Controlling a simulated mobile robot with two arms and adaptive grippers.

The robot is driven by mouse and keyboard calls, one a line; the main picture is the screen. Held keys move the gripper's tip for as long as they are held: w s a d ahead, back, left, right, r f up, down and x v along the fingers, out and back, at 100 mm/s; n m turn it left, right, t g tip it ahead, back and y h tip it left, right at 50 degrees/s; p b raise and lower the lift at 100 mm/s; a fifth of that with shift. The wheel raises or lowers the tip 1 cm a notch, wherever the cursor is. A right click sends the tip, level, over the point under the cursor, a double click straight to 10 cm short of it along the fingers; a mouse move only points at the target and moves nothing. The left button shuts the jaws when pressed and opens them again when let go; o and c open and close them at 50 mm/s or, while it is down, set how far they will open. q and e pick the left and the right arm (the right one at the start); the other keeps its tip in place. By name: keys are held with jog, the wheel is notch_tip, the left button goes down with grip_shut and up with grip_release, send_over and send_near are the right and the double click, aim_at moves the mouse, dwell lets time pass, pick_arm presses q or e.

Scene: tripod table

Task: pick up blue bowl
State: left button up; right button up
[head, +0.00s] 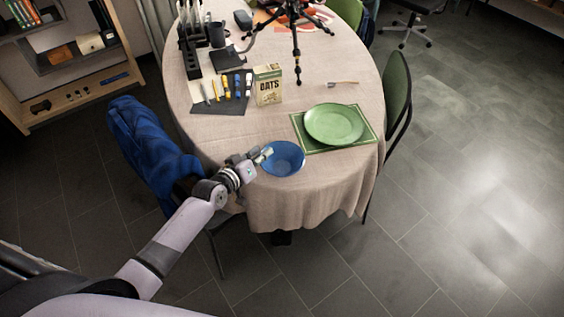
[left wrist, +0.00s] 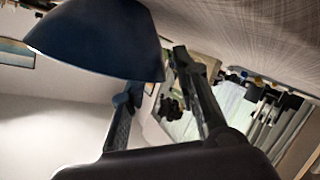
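The blue bowl (head: 284,160) stands upright at the near edge of the round table, left of the green plate. My left gripper (head: 264,154) reaches in from the left at the bowl's left rim. In the left wrist view the bowl (left wrist: 100,40) looms large and dark at upper left. The left gripper's fingers (left wrist: 158,85) are spread apart there, with the bowl's edge near the gap between them. The bowl hides part of one fingertip. I cannot tell whether a finger touches it. My right gripper is not in view.
A green plate (head: 334,124) sits on a green placemat (head: 368,139). An oats box (head: 268,85), a fork (head: 343,83), markers and a black tripod (head: 295,40) are farther back. A blue-draped chair (head: 150,140) stands left and a green chair (head: 397,90) right.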

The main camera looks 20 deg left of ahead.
pick_arm(q)
jog(key=shift+w+d+f, duration=0.1)
jog(key=shift+w+f, duration=0.15)
jog(key=shift+w, duration=0.3)
jog(key=shift+s, duration=0.1)
jog(key=shift+c, duration=0.5)
grip_shut()
